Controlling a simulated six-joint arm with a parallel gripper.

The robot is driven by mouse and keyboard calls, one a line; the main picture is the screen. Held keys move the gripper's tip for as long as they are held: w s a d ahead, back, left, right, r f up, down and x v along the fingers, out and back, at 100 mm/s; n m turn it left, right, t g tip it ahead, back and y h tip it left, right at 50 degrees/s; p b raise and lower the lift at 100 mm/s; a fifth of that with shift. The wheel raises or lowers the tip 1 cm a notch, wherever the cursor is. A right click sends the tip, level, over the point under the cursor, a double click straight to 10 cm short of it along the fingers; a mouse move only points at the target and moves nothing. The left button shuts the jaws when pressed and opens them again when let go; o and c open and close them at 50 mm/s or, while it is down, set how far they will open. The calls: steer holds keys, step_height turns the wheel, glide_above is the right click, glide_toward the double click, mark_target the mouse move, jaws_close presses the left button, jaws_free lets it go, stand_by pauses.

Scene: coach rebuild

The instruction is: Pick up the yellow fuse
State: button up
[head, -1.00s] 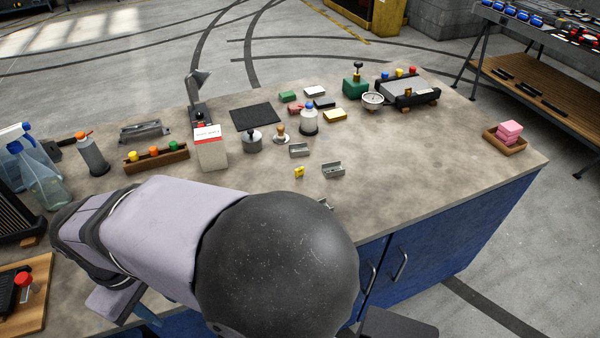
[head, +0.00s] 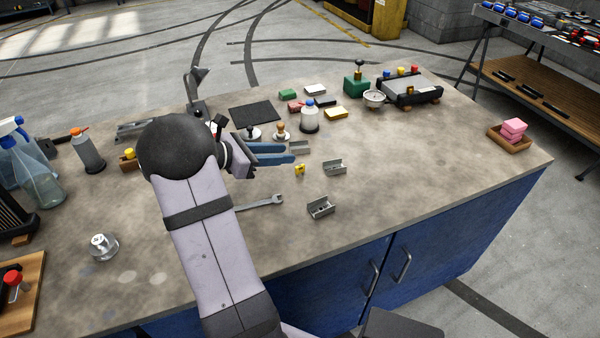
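A small yellow piece (head: 299,169), which looks like the yellow fuse, lies on the bench between the grey metal clips. My gripper (head: 290,154) is just behind and to the left of it, with its blue fingers pointing right. The two fingers look apart, with nothing visible between them. I see no contact with the yellow piece, which is small in the picture.
Grey metal clips (head: 335,168) and (head: 320,207) stand nearby; another (head: 300,147) is behind the fingers. The bench's right side is mostly clear.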

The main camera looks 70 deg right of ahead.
mark_target(296, 167)
step_height(296, 167, down, 5)
steer(key=shift+r, duration=0.1)
steer(key=shift+p+x, duration=1.45)
steer(key=shift+x, duration=2.3)
steer(key=shift+s+a, duration=0.1)
steer(key=shift+a, duration=0.05)
jaws_close()
